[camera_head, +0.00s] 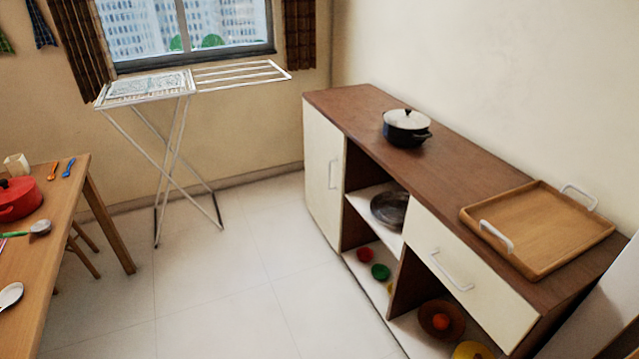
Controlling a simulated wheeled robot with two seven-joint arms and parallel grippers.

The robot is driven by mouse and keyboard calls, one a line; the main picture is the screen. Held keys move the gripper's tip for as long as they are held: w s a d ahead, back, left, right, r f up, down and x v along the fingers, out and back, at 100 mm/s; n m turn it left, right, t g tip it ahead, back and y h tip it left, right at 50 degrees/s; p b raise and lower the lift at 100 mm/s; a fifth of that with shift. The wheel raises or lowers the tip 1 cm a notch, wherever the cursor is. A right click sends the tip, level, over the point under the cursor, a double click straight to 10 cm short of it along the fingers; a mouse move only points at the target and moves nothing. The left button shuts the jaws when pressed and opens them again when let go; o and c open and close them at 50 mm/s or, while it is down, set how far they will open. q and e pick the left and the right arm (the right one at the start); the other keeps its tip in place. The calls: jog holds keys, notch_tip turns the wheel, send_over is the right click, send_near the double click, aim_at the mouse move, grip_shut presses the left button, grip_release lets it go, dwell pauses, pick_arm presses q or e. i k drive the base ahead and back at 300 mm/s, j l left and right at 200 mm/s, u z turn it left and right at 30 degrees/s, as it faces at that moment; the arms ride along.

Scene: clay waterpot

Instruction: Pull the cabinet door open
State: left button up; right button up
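The cabinet (459,175) is a long brown-topped unit along the right wall. Its white door (321,165) is at the far left end and looks shut. A white vertical handle (333,173) sits near the door's right edge. To the right are open shelves and a white drawer front (465,275) with its own handle (452,271). Neither of my grippers shows in the head view.
A dark pot (407,128) and a wooden tray (540,232) stand on the cabinet top. A white drying rack (172,150) stands by the window, and a wooden table (62,215) is at left. The tiled floor (225,290) between is clear.

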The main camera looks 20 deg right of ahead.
aim_at(325, 144)
jog(key=i+l, duration=0.15)
jog(key=i, duration=0.25)
jog(key=i+l, duration=0.1)
jog(key=i, duration=0.35)
jog(key=l+z, duration=0.05)
